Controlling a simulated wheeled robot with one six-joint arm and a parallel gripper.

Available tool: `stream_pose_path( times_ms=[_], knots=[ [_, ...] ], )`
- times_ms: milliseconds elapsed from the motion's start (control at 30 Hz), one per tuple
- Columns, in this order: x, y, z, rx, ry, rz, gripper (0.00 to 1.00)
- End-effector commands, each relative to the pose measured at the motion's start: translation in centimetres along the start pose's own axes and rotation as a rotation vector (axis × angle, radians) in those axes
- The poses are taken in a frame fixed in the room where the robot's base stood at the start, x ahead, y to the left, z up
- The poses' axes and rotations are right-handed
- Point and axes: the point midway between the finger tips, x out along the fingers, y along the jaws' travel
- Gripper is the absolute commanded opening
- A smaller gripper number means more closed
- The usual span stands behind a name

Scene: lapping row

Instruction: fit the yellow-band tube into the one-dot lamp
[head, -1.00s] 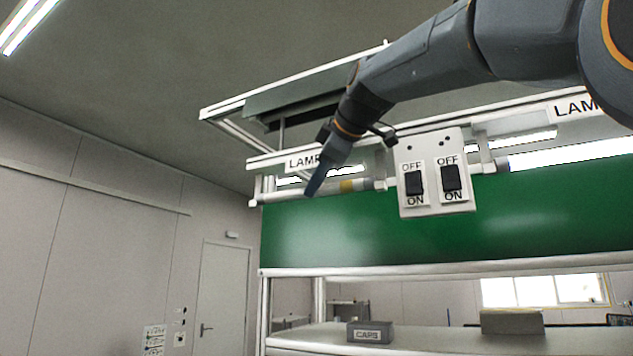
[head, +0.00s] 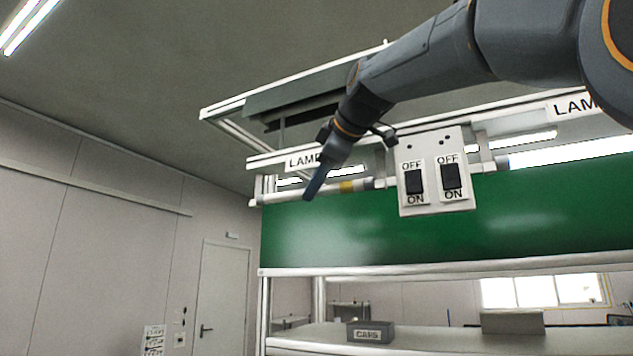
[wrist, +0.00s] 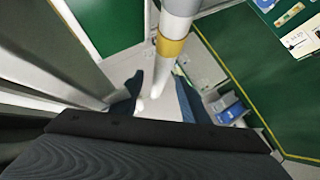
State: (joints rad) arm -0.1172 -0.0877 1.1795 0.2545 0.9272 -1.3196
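Whether the tube's ends sit in the holders is unclear. I cannot read a lamp dot mark.
A white panel with two OFF/ON switches (head: 433,190) hangs right of the tube. A second lamp (head: 575,153) is lit farther right. A green board (head: 400,239) stands behind and below. A grey CAPS box (head: 370,332) sits on the lower shelf (head: 420,340).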

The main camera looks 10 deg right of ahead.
Motion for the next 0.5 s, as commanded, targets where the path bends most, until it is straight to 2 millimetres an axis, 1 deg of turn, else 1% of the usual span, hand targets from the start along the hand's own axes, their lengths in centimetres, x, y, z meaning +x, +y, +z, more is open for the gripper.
stream_pose_path(
  times_ms=[67,167,500],
  knots=[
    [-0.1,0.0,0.0,0.0,0.0,0.001,0.42],
    [-0.8,0.0,0.0,0.0,0.001,0.003,0.42],
    [-6.1,0.0,0.1,0.0,0.001,0.005,0.42]
  ],
)
